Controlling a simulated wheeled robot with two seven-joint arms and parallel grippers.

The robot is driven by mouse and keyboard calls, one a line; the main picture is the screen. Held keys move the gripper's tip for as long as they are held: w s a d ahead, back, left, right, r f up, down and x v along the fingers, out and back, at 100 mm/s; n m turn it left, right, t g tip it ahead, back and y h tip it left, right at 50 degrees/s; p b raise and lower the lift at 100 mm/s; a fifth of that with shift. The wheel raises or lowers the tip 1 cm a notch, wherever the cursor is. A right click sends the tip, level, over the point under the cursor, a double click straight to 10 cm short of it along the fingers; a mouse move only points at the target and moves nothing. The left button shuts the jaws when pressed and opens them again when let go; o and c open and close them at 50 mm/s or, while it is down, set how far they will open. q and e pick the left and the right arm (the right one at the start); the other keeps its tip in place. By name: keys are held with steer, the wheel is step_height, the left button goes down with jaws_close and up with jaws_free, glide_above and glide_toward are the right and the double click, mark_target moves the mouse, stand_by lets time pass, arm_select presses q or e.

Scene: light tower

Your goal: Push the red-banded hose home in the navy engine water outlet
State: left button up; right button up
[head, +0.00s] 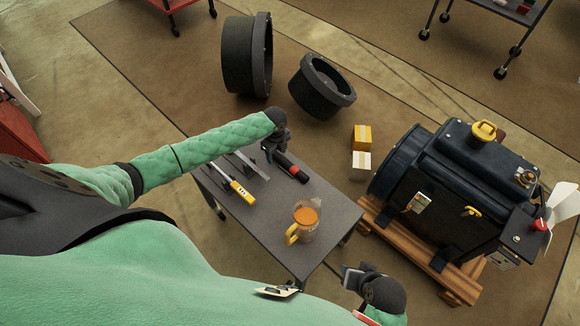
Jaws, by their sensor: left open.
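The hose (292,168), a short black piece with red on it, lies near the far right edge of the grey table. My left gripper (270,152) is open beside the hose's far end; I cannot tell if they touch. The navy engine (450,190) sits at the right. A small round metal fitting (525,177) is on its top right, but I cannot tell whether it is the water outlet. My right gripper (352,276) is off the table's near right corner, and its jaw opening is unclear.
The table (250,217) also holds a jug of orange liquid (306,220), a yellow-handled tool (241,191) and a flat metal piece. The engine stands on a wooden pallet (377,222). Two boxes (362,137) and two large black rings (322,87) stand behind.

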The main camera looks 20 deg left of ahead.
arm_select(q)
steer(key=shift+f, duration=0.1)
steer(key=c, duration=1.2)
